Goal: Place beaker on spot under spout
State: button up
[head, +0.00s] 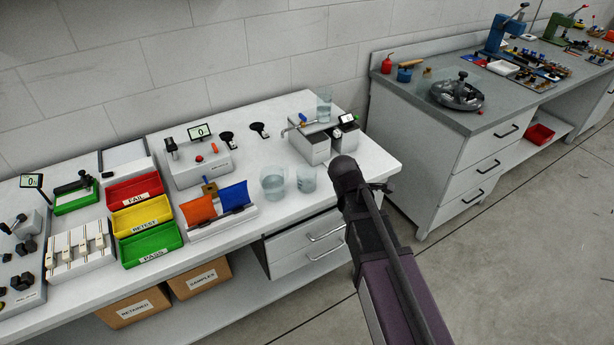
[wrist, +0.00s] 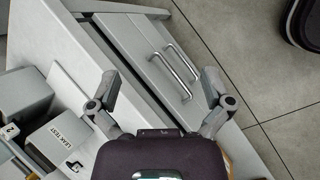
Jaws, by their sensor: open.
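Two clear glass beakers stand on the white bench in the head view: a wider beaker (head: 272,184) and, to its right, a smaller beaker (head: 306,180). A third clear vessel (head: 324,107) stands on top of a grey test unit (head: 310,148). A small spout with a blue part (head: 302,118) sticks out to the left of that unit's top; the spot under it is too small to make out. My gripper (head: 387,187) is at the bench's front right edge, right of the beakers. In the wrist view my gripper (wrist: 162,88) is open and empty, above the drawer fronts.
In the wrist view, grey boxes, one marked LEAK TEST (wrist: 58,140), lie at left. Orange and blue bins (head: 216,208) are left of the beakers. Drawer handles (head: 326,232) jut from the bench front. A second grey bench (head: 470,120) stands at right, across a floor gap.

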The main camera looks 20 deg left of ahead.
jog(key=a+r+n+t+p, duration=0.1)
jog(key=a+r+n, duration=0.1)
jog(key=a+n, duration=0.2)
jog(key=s+a+r+n+t+p, duration=0.1)
jog(key=a+r+n+p, duration=0.1)
jog(key=a, duration=0.8)
jog(key=s+a+r+n+t+p, duration=0.1)
jog(key=a+r+n+t, duration=0.1)
jog(key=a+r+n, duration=0.2)
jog(key=a+n, duration=0.3)
jog(key=a, duration=0.1)
jog(key=shift+y, duration=0.3)
jog(key=shift+w+d, duration=0.1)
jog(key=b, duration=0.5)
send_near(312, 176)
jog(key=shift+w+f, duration=0.3)
jog(key=shift+f, duration=0.25)
jog(key=shift+w+d+f+b, duration=0.3)
jog(key=shift+w+f+b, duration=0.15)
jog(key=shift+w, duration=0.1)
jog(key=shift+b+x, duration=1.8)
jog(key=shift+x, duration=0.8)
jog(key=shift+r, duration=0.1)
